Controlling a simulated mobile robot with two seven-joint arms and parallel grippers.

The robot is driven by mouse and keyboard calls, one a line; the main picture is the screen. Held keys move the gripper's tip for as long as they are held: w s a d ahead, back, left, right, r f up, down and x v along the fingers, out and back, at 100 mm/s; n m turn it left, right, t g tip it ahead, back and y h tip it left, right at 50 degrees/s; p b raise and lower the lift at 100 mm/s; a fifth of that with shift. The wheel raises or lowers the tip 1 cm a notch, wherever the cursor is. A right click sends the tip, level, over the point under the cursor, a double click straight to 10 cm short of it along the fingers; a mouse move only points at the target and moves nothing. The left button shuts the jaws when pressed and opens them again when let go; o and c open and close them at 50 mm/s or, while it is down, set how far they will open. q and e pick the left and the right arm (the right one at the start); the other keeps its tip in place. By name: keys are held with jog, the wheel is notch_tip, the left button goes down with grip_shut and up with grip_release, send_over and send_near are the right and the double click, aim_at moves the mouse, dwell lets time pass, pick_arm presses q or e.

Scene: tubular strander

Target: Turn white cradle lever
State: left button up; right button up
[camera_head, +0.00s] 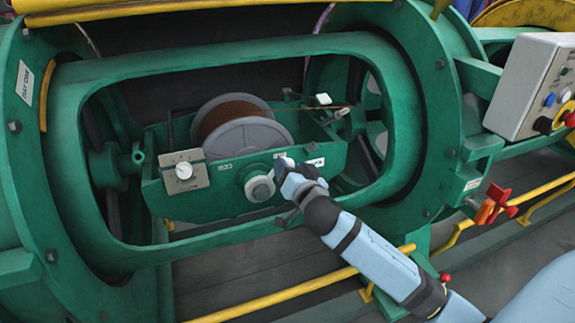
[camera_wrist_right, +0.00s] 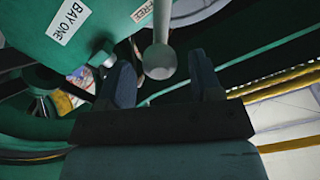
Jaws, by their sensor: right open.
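The white cradle lever (camera_head: 260,187) is on the front of the green cradle, with a round pale hub and an arm running up and right toward my right gripper. Its rounded grey-white end (camera_wrist_right: 159,61) shows in the right wrist view, between and just beyond the fingertips. My right gripper (camera_head: 287,172) is at the lever's end, partly hiding it. In the wrist view the right gripper (camera_wrist_right: 163,82) is open, one finger either side of the lever end, with gaps visible. I cannot tell any contact. My left gripper is out of view.
The green cradle (camera_head: 205,204) holds a reel (camera_head: 240,128) and a gauge box (camera_head: 184,172) inside the tube window. The green window frame (camera_head: 225,236) surrounds my forearm's reach. A control box (camera_head: 530,85), red-orange handles (camera_head: 490,205) and yellow rail (camera_head: 290,291) are nearby.

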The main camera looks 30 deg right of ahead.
jog(key=shift+x, duration=1.4)
grip_shut()
